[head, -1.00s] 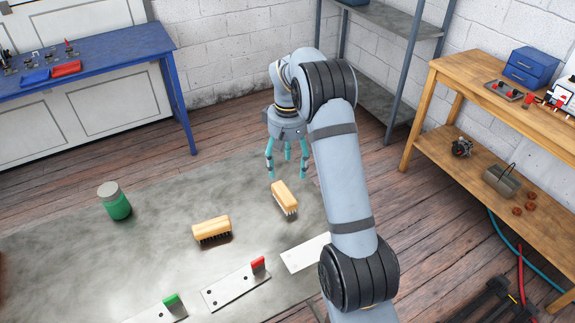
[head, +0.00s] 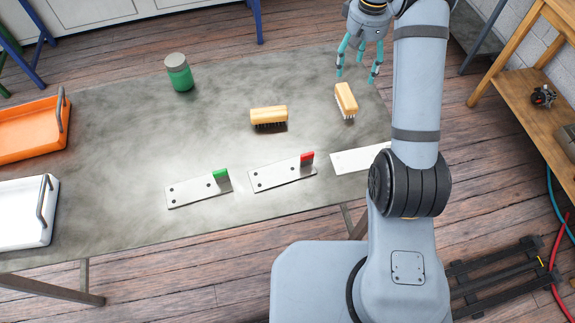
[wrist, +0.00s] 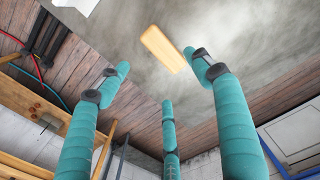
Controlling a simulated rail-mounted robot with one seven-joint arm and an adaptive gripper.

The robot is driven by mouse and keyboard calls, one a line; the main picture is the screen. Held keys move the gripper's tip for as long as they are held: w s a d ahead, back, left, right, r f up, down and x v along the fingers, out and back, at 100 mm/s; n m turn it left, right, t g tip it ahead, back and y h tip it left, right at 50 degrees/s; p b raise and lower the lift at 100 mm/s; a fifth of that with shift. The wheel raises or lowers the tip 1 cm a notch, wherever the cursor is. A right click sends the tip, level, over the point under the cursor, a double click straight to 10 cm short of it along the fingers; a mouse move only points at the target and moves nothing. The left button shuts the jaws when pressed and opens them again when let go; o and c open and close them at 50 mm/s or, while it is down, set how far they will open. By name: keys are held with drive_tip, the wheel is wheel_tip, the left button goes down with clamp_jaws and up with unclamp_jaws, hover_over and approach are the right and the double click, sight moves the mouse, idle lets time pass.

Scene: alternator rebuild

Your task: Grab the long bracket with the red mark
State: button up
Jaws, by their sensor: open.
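A flat pale metal bracket with a red tab (head: 280,175) lies on the grey table in the head view, in the middle of a row of three. A similar bracket with a green tab (head: 195,192) lies to its left. A third plate (head: 350,161) lies to its right; my arm hides its right end, so I cannot see any mark. My gripper (head: 357,70) has three teal fingers, spread open and empty, near the table's far right corner, away from the red-marked bracket. In the wrist view my gripper (wrist: 160,72) shows a brush (wrist: 163,49) beyond its fingertips.
Two wooden brushes, one upright-angled (head: 346,98) near my gripper and one (head: 268,114) behind the red-marked bracket, lie on the table (head: 120,130). A green jar (head: 179,75) stands farther left. An orange tray (head: 30,135) and a white tray (head: 25,232) sit at the left.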

drive_tip(key=shift+c, duration=1.3)
drive_tip(key=c, duration=0.4)
drive_tip(key=shift+c, duration=0.3)
